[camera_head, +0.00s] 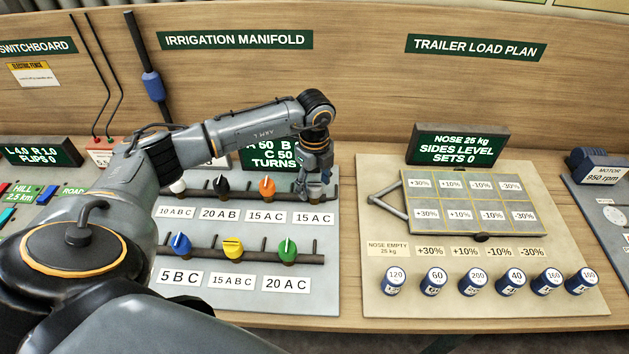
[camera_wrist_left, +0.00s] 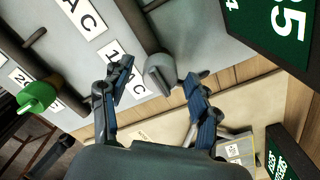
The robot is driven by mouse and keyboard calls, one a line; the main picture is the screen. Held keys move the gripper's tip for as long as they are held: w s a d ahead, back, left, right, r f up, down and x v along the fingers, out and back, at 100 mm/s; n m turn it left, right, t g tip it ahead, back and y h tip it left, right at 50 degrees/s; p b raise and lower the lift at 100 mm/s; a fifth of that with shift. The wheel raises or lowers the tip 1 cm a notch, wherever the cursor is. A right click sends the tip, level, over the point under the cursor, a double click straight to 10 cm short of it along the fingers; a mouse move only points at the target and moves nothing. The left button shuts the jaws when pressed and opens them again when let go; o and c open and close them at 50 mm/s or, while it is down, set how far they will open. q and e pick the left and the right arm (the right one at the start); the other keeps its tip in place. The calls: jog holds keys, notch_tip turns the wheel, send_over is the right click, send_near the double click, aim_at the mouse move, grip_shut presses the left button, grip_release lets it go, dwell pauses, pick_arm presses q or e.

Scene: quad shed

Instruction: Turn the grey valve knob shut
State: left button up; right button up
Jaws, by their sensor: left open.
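The grey valve knob (camera_wrist_left: 160,74) is at the end of the upper pipe row on the irrigation manifold. In the left wrist view it sits between the two spread blue-padded fingers of my left gripper (camera_wrist_left: 156,78), with gaps on both sides. In the head view my left gripper (camera_head: 314,182) points down over the right end of the upper pipe, above a "15 A C" label (camera_head: 313,218), and mostly hides the grey knob. My left gripper is open and holds nothing. My right gripper is not in view.
Black (camera_head: 221,186) and orange (camera_head: 267,187) knobs stand left on the upper pipe. Blue (camera_head: 180,245), yellow (camera_head: 233,246) and green (camera_head: 287,250) knobs stand on the lower pipe. My left arm partly covers the turns display (camera_head: 262,160). A trailer load board (camera_head: 380,270) lies right.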

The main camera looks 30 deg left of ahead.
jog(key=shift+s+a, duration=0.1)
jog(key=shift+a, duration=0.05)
pick_arm(q)
jog(key=c, duration=1.1)
jog(key=shift+c, duration=0.4)
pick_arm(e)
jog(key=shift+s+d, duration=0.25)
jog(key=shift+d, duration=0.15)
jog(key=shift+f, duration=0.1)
